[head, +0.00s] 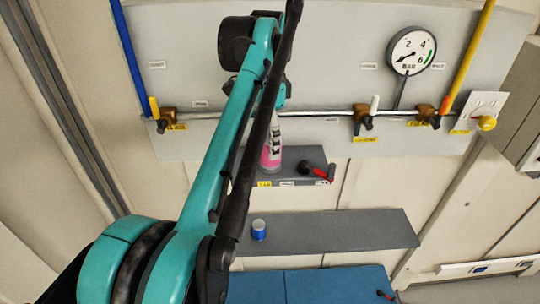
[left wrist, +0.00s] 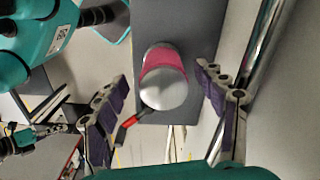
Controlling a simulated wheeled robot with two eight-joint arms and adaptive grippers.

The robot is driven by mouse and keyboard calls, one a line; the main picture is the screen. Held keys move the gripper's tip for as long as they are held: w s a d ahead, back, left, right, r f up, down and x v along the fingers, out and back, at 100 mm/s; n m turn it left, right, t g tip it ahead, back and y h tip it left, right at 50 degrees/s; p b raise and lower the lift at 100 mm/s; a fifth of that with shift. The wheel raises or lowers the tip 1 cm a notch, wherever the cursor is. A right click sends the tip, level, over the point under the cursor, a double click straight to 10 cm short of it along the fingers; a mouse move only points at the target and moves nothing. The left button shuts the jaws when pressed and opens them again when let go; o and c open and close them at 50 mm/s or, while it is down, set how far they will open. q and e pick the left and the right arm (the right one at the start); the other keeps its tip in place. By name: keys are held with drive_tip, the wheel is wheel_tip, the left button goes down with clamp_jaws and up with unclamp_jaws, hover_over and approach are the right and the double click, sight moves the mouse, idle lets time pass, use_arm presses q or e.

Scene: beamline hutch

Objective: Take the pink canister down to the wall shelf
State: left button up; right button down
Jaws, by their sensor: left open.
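The pink canister (head: 270,157), with a pale upper part and dark markings, stands on the small grey upper shelf (head: 317,157), partly hidden by my left arm. In the left wrist view the canister (left wrist: 164,92) shows its pale rounded end and pink band. My left gripper (left wrist: 163,75) is open, with one finger on each side of the canister and a gap on both sides. A longer grey wall shelf (head: 340,232) runs below the upper one.
A red-and-black handled tool (head: 315,170) lies on the upper shelf, right of the canister. A blue cup (head: 259,230) stands near the left of the lower shelf, whose middle and right are clear. A pipe with valves (head: 363,117) and a gauge (head: 411,52) are above.

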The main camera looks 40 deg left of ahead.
sight(267, 164)
use_arm(q)
drive_tip(key=f+b, duration=0.1)
drive_tip(key=f, duration=0.1)
drive_tip(key=f+b, duration=0.2)
drive_tip(key=shift+w, duration=0.4)
drive_tip(key=shift+w+f, duration=0.1)
drive_tip(key=shift+f, duration=0.15)
drive_tip(key=shift+r, duration=0.15)
drive_tip(key=shift+s, duration=0.25)
drive_tip(key=shift+c, duration=1.2)
drive_tip(key=c, duration=1.2)
